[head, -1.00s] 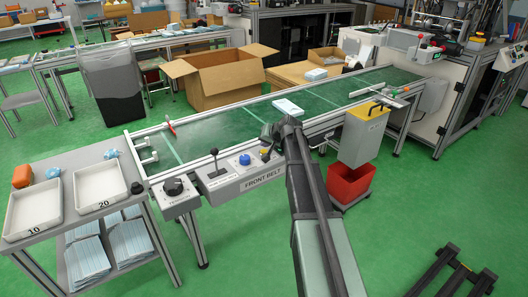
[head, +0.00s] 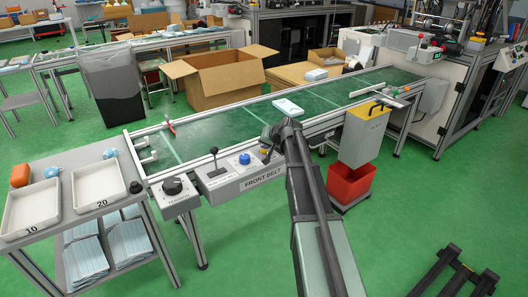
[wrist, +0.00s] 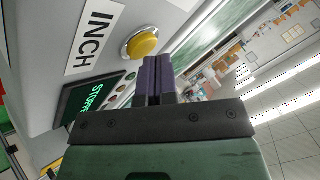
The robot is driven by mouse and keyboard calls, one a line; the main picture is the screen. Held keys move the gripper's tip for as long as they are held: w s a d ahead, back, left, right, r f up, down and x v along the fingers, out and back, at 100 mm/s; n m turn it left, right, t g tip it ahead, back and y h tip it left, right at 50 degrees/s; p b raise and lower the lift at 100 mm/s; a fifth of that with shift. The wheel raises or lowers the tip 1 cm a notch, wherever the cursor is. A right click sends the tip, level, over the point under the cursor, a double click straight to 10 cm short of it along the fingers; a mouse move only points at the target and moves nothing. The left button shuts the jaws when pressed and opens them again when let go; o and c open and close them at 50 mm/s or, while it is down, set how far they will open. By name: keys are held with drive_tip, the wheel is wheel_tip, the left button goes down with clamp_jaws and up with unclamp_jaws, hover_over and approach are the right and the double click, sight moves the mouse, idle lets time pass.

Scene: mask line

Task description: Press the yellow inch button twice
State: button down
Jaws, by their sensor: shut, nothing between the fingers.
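The yellow inch button (wrist: 143,44) is a round dome in a metallic ring on the grey panel, beside the INCH label (wrist: 95,38) in the wrist view. In the head view the button (head: 264,152) is small and partly covered by my gripper (head: 267,137). My gripper (wrist: 157,62) has its two purple fingers shut together with nothing between them. The fingertips are right by the button's lower right edge in the wrist view; I cannot tell whether they touch it.
A lit display (wrist: 90,100) with green letters sits near the button. A white packet (head: 288,107) lies on the green belt (head: 225,128) behind.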

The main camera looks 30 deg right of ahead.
drive_tip(key=shift+f, duration=0.2)
idle(0.5)
drive_tip(key=shift+r+p, duration=0.7)
drive_tip(key=shift+r, duration=0.15)
wheel_tip(320, 180, up, 5)
drive_tip(key=p, duration=0.5)
drive_tip(key=shift+r, duration=0.1)
